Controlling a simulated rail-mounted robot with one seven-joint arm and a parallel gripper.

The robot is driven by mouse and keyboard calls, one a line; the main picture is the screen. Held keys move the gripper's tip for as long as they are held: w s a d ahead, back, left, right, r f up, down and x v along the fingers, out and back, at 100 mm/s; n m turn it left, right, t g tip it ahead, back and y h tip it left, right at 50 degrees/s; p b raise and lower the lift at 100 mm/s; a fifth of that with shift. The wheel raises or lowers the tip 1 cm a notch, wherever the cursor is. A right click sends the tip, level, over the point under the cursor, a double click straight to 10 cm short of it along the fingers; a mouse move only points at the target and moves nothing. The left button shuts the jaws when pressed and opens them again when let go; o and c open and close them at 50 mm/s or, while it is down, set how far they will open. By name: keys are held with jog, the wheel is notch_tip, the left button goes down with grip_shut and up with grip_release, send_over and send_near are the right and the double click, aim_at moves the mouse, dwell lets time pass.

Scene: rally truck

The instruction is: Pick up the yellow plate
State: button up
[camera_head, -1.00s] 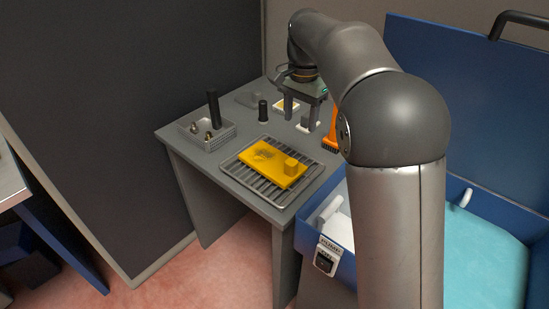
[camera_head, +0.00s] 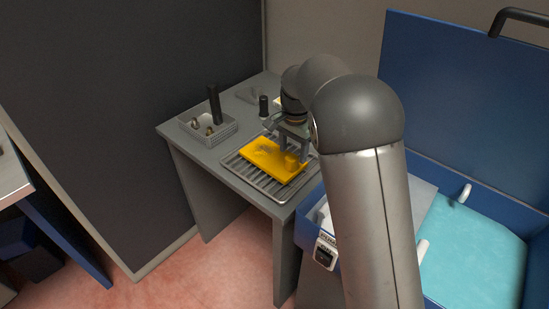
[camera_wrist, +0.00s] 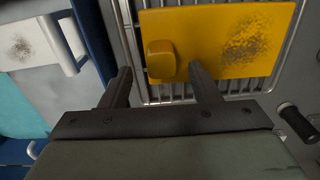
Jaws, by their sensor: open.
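The yellow plate (camera_head: 266,157) lies flat on a metal rack (camera_head: 238,168) on the grey table. It has a dark smudge on its face and a raised yellow block (camera_wrist: 160,60) near one end. My gripper (camera_head: 292,152) is open and empty over the block end of the plate. In the wrist view the plate (camera_wrist: 205,35) fills the upper middle. There the open fingers of my gripper (camera_wrist: 160,82) point toward the block, one to each side and a little short of it. The head view partly hides the block behind the fingers.
A small grey basket (camera_head: 208,128) with fittings and a dark upright handle stands at the table's left. A black cylinder (camera_head: 264,106) stands behind the rack. A blue bin (camera_head: 480,240) with turquoise contents and a raised lid is at right.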

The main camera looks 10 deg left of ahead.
aim_at(292, 156)
notch_tip(292, 156, down, 4)
jog(key=shift+a, duration=0.15)
grip_shut()
jog(key=shift+r, duration=0.1)
dwell(1.2)
jog(key=shift+r, duration=0.1)
